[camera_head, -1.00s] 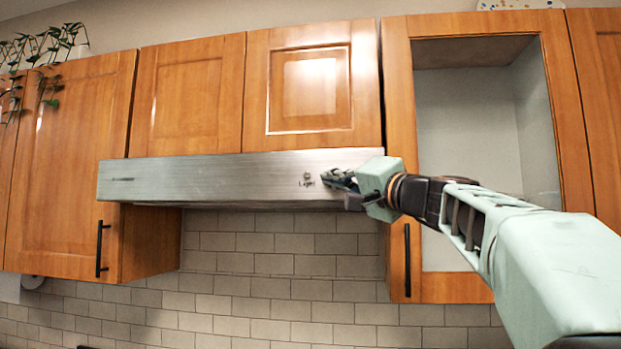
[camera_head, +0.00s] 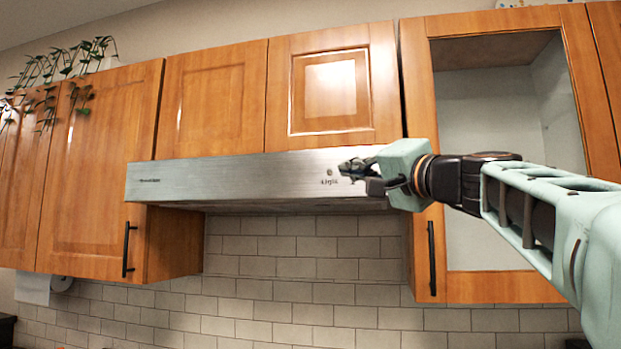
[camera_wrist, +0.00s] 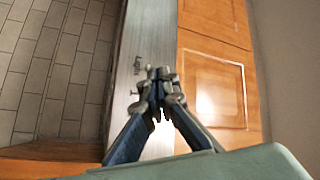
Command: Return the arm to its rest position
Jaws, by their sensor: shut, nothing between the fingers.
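My gripper (camera_head: 354,169) is in front of the right part of a stainless range hood (camera_head: 240,182), close to its light button (camera_head: 329,172). The wrist view shows my gripper (camera_wrist: 158,76) with its fingertips together and nothing between them. The hood's steel front (camera_wrist: 135,95) lies behind the fingertips there. I cannot tell whether the fingertips touch the hood. My arm reaches in from the right side of the head view.
Wooden cabinets (camera_head: 215,100) line the wall above and beside the hood. An open-fronted cabinet (camera_head: 490,120) stands behind my arm. A tiled wall (camera_head: 290,270) is below. A trailing plant (camera_head: 65,68) sits at the upper left.

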